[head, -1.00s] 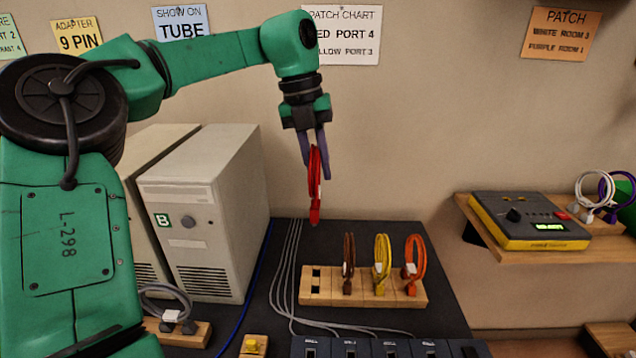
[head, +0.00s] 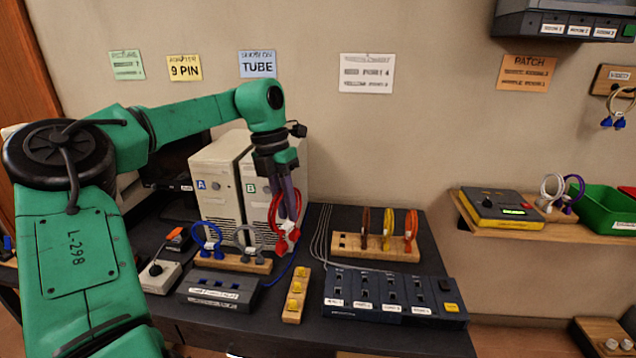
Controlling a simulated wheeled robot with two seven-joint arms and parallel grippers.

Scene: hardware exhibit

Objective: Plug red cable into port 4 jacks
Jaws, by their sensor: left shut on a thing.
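My left gripper (head: 290,215) is shut on the red cable (head: 283,227), a small coil with red plugs at its lower end. It holds the cable in the air, in front of computer tower B (head: 257,172). The dark port panel (head: 384,296) lies on the desk to the lower right of the gripper, with a row of jacks and small white labels too small to read surely. The patch chart (head: 366,73) hangs on the wall; its top line ends in port 4. My right gripper is not in view.
A wooden rack (head: 375,247) with brown, yellow and orange cables stands behind the panel. A wooden strip with yellow buttons (head: 296,295) lies left of the panel. Another rack (head: 232,262) holds blue and grey cables. A tester (head: 502,209) sits on the right shelf.

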